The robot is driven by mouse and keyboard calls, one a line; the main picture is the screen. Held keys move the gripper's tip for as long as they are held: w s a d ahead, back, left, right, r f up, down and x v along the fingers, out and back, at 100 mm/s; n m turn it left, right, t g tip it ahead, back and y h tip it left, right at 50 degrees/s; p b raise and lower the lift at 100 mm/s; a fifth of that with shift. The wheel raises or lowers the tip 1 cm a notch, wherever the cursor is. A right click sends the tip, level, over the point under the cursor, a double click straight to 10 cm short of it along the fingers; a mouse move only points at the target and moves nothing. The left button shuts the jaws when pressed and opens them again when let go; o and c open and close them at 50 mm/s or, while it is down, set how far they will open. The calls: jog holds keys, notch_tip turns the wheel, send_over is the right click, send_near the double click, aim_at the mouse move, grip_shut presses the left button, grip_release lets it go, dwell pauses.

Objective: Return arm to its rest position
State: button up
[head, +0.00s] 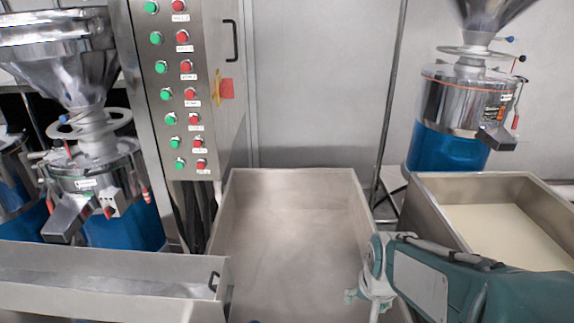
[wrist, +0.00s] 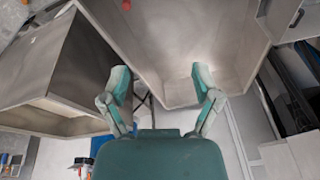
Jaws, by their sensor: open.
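My gripper (head: 370,290) hangs at the end of my green-grey arm (head: 445,285), which reaches in from the lower right in the head view. It is over the right side of the middle steel bin. In the wrist view my gripper (wrist: 162,88) shows two green fingers spread wide apart, with nothing between them. The fingertips look clear of the bin walls, though their exact height is hard to tell.
The empty steel bin (head: 290,190) stands in the middle. A bin with pale liquid (head: 505,228) is at right. Grinders stand at left (head: 95,180) and right (head: 460,100). A control cabinet (head: 205,60) with green and red buttons stands behind.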

jog(key=s+r+n+t, duration=0.2)
jog(key=s+r+n, duration=0.1)
jog(key=s+r, duration=0.6)
jog(key=s, duration=0.2)
jog(key=shift+s+r+t, duration=0.3)
dwell(0.9)
jog(key=c, duration=0.3)
jog(key=shift+d, duration=0.1)
